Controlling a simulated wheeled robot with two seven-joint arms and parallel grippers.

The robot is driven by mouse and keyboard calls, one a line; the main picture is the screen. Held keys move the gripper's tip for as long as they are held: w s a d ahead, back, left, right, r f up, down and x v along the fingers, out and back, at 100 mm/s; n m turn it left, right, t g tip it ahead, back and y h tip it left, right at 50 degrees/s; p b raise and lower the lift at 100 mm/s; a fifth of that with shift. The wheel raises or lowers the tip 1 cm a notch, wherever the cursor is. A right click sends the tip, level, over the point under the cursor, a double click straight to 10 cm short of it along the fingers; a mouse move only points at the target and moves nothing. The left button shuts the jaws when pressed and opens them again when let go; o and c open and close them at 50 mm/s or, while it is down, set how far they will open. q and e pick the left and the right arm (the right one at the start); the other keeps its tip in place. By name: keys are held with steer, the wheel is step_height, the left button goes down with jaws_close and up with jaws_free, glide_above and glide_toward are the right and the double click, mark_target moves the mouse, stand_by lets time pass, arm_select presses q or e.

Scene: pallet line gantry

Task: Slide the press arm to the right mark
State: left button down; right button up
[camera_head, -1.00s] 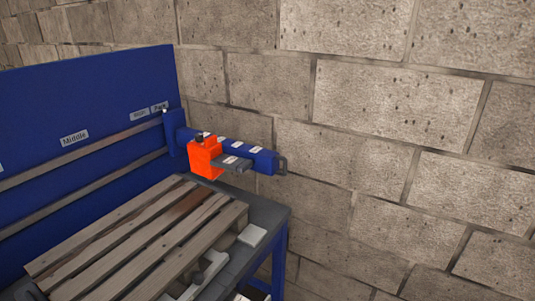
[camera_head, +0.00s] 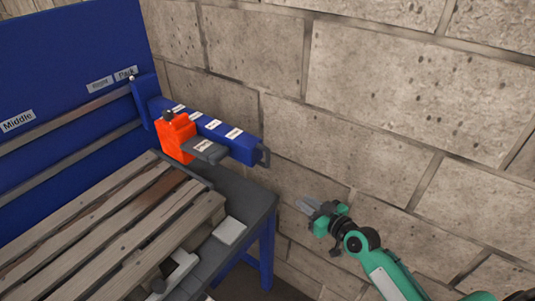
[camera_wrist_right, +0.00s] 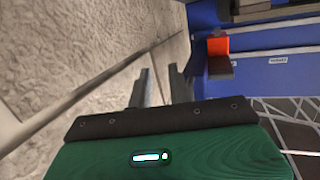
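The blue press arm (camera_head: 233,147) sticks out from the rails on the blue back panel, with a dark handle (camera_head: 263,157) at its free end. It stands beside the "Park" label (camera_head: 125,74), right of the "Right" label (camera_head: 99,84). An orange press head (camera_head: 174,138) with a grey block sits on the arm; the head also shows in the right wrist view (camera_wrist_right: 218,46). My right gripper (camera_head: 304,207) is right of and below the handle, apart from it. Its two fingers stand apart and empty in the right wrist view (camera_wrist_right: 162,78). My left gripper is out of view.
A wooden pallet (camera_head: 110,225) lies on the dark bench (camera_head: 258,201) below the press. Two horizontal rails (camera_head: 70,120) run along the panel past a "Middle" label (camera_head: 18,121). A stone wall (camera_head: 390,90) closes off the right and back.

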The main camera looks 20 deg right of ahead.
steer(key=n+t+y, duration=0.1)
steer(key=n+y, duration=0.1)
glide_toward(268, 163)
steer(key=p+x, duration=0.1)
steer(key=x, duration=0.2)
steer(key=r+p+x, duration=0.1)
steer(key=p+x, duration=0.1)
steer(key=x, duration=0.2)
steer(key=p+x, duration=0.1)
steer(key=x, duration=0.2)
steer(key=shift+w+d+r+p, duration=0.1)
steer(key=shift+w+r+p, duration=0.15)
steer(key=shift+w+p, duration=0.1)
jaws_close()
